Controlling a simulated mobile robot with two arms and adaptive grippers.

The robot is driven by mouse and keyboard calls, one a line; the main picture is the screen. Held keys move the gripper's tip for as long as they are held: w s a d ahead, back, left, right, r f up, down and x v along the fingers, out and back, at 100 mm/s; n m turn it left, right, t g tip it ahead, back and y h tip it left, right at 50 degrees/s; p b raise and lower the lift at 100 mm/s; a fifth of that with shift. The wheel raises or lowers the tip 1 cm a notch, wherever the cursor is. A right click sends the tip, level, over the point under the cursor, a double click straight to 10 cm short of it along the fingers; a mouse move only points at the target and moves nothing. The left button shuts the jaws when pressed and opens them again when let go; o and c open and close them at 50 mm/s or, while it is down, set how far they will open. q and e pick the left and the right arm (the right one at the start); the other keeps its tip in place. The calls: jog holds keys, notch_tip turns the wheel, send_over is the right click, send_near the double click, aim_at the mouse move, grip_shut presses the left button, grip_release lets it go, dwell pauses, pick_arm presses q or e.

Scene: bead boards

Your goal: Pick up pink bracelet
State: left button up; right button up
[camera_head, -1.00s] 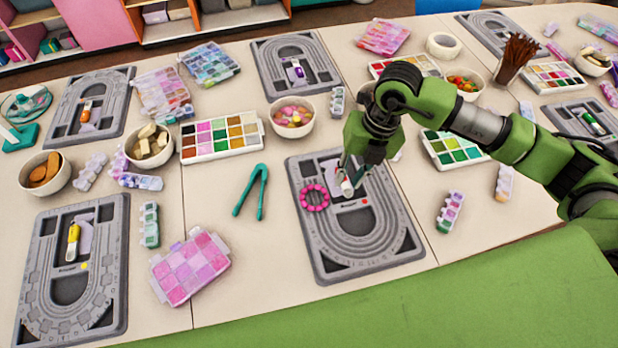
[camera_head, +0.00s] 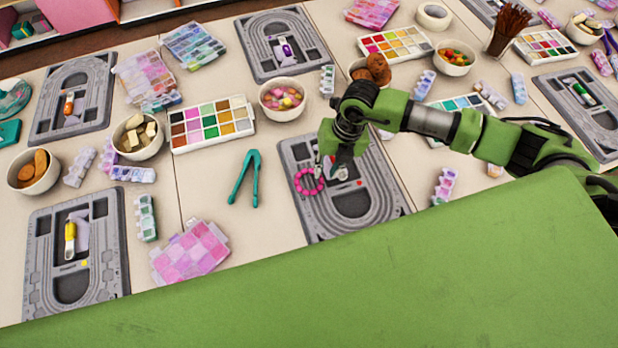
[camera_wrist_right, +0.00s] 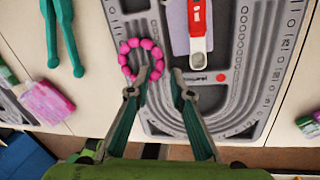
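The pink bracelet (camera_head: 308,181) is a small ring of round beads at the left side of the grey bead board (camera_head: 365,214). In the right wrist view the bracelet (camera_wrist_right: 127,46) lies just beyond my left-hand fingertip. My right gripper (camera_head: 332,170) is low over the board, just right of the bracelet. My left gripper is not in view.
A red-and-white tool (camera_wrist_right: 197,30) lies on the board, right of the bracelet. A bead palette (camera_head: 212,123) and a candy bowl (camera_head: 283,100) stand behind. Bare table (camera_head: 265,215) lies left of the board.

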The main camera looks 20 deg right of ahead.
aim_at(322, 180)
jog(key=shift+a+f+p, duration=0.2)
jog(key=shift+f, duration=0.75)
jog(key=shift+a+f+p, duration=0.2)
jog(key=shift+f, duration=0.7)
grip_shut()
jog(key=shift+r, duration=0.1)
